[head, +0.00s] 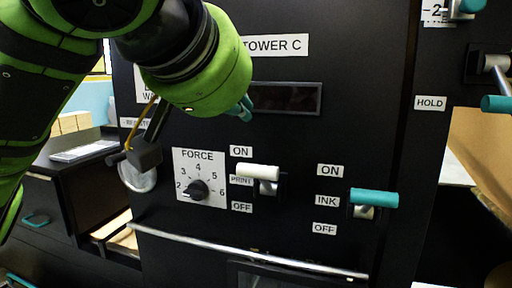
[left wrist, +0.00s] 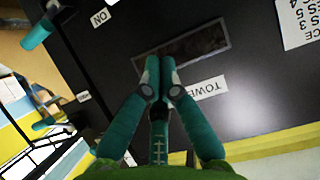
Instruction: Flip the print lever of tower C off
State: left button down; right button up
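The print lever (head: 258,171) of tower C has a white handle on a metal stem. In the head view its handle sits between the ON label (head: 240,150) and the PRINT label (head: 241,181), with the OFF label (head: 241,207) lower down. My left gripper (head: 246,107) is above the lever and apart from it, in front of the panel near the dark display (head: 287,98). In the left wrist view its teal fingers (left wrist: 157,65) are together and empty, over the display. The print lever is not seen there. My right gripper is not in view.
The teal-handled ink lever (head: 374,198) is right of the print lever and shows in the left wrist view (left wrist: 37,33). The force dial (head: 197,190) is to the left. A metal rail (head: 250,256) crosses below. Another teal-handled lever (head: 497,104) is at far right.

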pick_arm(q)
jog(key=p, duration=0.5)
send_over(263, 179)
jog(key=w, duration=0.4)
jog(key=f, duration=0.4)
jog(key=shift+a, duration=0.3)
jog(key=shift+s+a+f+p, duration=0.2)
jog(key=shift+s+f+p, duration=0.15)
jog(key=shift+s+f, duration=0.45)
jog(key=shift+s+a+f+p, duration=0.2)
jog(key=shift+s+f+p, duration=0.1)
jog(key=shift+s+f, duration=0.45)
jog(key=shift+w+f, duration=0.15)
jog(key=shift+w, duration=0.05)
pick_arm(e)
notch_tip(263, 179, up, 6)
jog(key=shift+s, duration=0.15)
pick_arm(q)
jog(key=shift+w, duration=0.1)
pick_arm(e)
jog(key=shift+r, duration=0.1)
pick_arm(q)
jog(key=shift+f, duration=0.1)
